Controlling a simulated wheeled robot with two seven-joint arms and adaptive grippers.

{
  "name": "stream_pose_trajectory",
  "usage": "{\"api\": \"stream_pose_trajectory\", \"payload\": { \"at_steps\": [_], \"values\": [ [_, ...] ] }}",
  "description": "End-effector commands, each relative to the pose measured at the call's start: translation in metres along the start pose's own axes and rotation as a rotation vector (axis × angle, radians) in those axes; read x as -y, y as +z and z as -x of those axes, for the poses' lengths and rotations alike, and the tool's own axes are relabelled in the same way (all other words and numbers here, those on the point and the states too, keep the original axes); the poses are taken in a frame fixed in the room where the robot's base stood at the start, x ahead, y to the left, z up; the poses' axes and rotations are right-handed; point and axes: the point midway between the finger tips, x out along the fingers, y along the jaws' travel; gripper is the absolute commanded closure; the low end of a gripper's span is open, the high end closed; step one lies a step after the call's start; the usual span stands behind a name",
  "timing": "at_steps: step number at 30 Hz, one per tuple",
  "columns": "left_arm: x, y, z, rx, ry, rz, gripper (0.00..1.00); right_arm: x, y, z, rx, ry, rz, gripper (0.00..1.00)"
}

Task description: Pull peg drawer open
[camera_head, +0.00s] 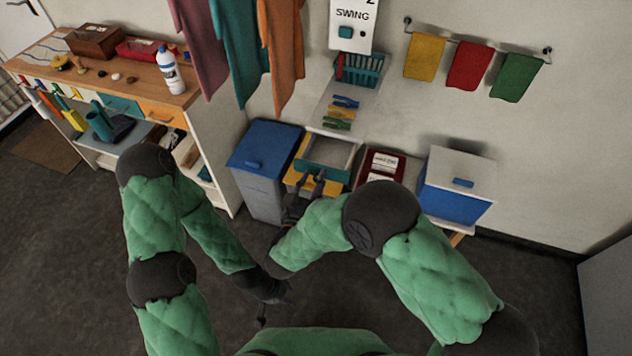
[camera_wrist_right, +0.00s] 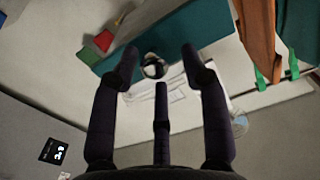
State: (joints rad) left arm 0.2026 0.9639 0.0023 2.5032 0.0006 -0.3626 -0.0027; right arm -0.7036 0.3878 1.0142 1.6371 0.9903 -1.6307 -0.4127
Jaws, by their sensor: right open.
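The drawer has a teal front (camera_head: 326,171) and sits in a yellow-edged unit against the back wall. In the right wrist view the teal front (camera_wrist_right: 210,30) shows as a slanted panel with a small round dark-and-pale knob (camera_wrist_right: 153,66). My right gripper (camera_head: 313,183) is at the drawer front. Its open fingers (camera_wrist_right: 160,66) appear on either side of the knob in the wrist view; contact cannot be told. My left gripper (camera_head: 266,308) hangs low and away from the drawer, its fingers too dark to read.
A blue-lidded bin (camera_head: 262,145) stands close left of the drawer unit. A red box (camera_head: 381,168) and a blue-and-white cabinet (camera_head: 458,190) stand to its right. Hanging cloths (camera_head: 284,50) are above left. The dark floor in front is clear.

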Motion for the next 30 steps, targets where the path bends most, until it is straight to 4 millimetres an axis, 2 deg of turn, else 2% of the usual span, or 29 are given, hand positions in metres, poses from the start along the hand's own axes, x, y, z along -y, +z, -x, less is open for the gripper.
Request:
{"api": "stream_pose_trajectory", "payload": {
  "at_steps": [11,14,24,30],
  "values": [
    [0.000,0.000,0.000,0.000,0.000,0.000,0.60,-0.001,0.004,0.006,0.008,-0.003,0.007,0.52],
    [0.000,0.000,0.000,0.000,0.000,0.000,0.60,0.000,0.004,0.018,0.008,-0.005,0.008,0.52],
    [0.000,0.000,0.000,0.000,0.000,0.000,0.60,0.001,0.003,0.078,0.005,-0.007,0.006,0.52],
    [0.000,0.000,0.000,0.000,0.000,0.000,0.60,0.001,0.002,0.105,0.005,-0.005,0.005,0.52]
  ]
}}
